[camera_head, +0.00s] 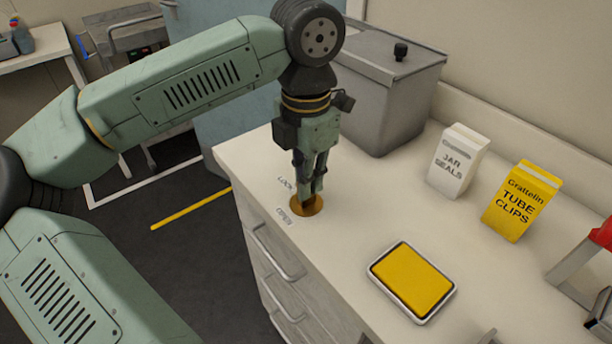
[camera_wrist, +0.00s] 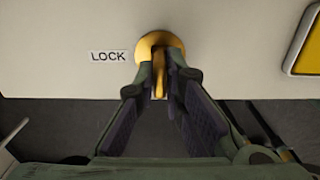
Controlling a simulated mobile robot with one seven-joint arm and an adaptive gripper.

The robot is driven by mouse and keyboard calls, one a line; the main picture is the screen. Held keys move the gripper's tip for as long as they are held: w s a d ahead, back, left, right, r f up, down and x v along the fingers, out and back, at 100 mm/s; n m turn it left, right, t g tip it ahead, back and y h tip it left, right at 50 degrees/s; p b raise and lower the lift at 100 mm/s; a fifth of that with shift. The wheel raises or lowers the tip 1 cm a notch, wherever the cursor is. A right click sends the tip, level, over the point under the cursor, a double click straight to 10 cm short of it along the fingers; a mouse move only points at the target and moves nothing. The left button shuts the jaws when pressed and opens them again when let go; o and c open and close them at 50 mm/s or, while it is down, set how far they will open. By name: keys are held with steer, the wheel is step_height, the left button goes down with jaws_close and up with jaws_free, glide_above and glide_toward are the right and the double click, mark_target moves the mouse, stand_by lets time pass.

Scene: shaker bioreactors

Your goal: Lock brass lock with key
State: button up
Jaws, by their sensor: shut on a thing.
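The brass lock (camera_head: 307,206) is a round brass disc set in the countertop near its front left edge. It also shows in the wrist view (camera_wrist: 148,45), next to a "LOCK" label (camera_wrist: 108,56). In the head view the labels "LOCK" (camera_head: 286,183) and "OPEN" (camera_head: 284,216) sit on its left. My gripper (camera_head: 312,190) points down right over the lock. In the wrist view its fingers (camera_wrist: 160,82) are shut on the brass key (camera_wrist: 159,78), which stands at the lock's middle. How deep the key sits is hidden by the fingers.
A grey lidded bin (camera_head: 387,95) stands behind the gripper. A white "JAR SEALS" box (camera_head: 458,162) and a yellow "TUBE CLIPS" box (camera_head: 522,202) stand to the right. A yellow-topped tray (camera_head: 412,282) lies front right. Counter between lock and boxes is clear.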

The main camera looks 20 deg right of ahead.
jaws_close()
steer(key=shift+f+b, duration=0.3)
steer(key=shift+b, duration=0.15)
stand_by(0.4)
steer(key=shift+f+n+b, duration=0.15)
steer(key=shift+n+b, duration=0.25)
steer(key=shift+n, duration=0.2)
steer(key=n+b, duration=0.1)
steer(key=n, duration=0.2)
steer(key=shift+s+n+b, duration=0.1)
steer(key=shift+n+b, duration=0.2)
